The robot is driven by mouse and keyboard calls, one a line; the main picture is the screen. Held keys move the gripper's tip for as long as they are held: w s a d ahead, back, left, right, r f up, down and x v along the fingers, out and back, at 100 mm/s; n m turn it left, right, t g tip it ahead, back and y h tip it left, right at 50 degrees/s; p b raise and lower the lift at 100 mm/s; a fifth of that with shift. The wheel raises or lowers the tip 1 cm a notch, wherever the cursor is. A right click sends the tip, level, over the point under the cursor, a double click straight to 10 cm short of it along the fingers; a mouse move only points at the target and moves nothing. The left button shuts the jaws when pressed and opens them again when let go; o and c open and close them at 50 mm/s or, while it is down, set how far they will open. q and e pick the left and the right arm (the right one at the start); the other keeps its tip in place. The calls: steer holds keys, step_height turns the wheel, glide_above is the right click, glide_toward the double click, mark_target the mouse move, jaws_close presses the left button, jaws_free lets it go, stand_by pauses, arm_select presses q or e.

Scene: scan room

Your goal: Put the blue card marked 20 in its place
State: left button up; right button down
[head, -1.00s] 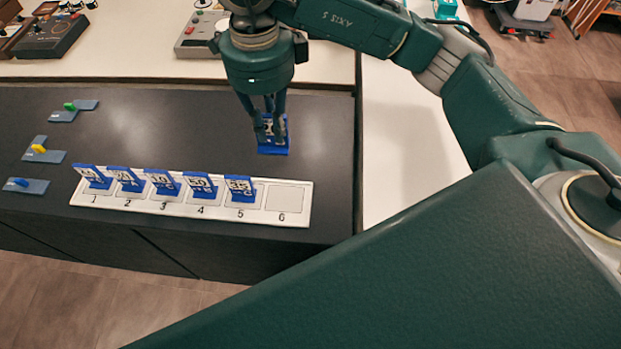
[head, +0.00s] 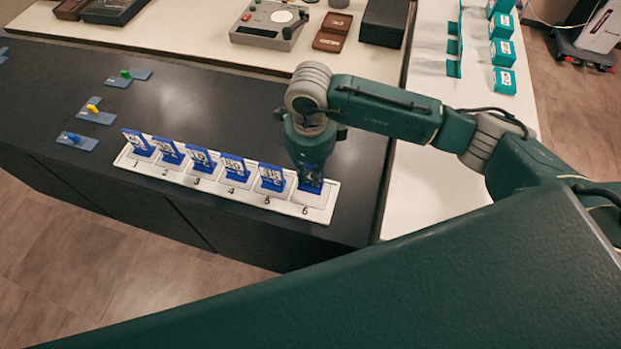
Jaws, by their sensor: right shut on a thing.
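My right gripper (head: 309,168) points down over slot 6 of the white numbered board (head: 262,203). It is shut on a blue card (head: 310,187), which is at or just above slot 6; I cannot tell whether it touches the board. The gripper hides most of this card, and its marking is not readable. Slots 1 to 5 each hold an upright blue card, such as the one in slot 5 (head: 271,178). My left gripper is not in view.
The board lies near the front edge of the dark counter (head: 200,100). Grey plates with green (head: 126,74), yellow (head: 93,108) and blue (head: 74,138) pieces lie to the left. A grey device (head: 270,22) and teal boxes (head: 503,52) stand on white surfaces behind and right.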

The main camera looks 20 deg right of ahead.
mark_target(311, 187)
step_height(311, 187, down, 4)
steer(key=shift+r+p, duration=0.15)
steer(key=shift+p, duration=0.3)
steer(key=shift+f, duration=0.4)
steer(key=c, duration=1.7)
jaws_free()
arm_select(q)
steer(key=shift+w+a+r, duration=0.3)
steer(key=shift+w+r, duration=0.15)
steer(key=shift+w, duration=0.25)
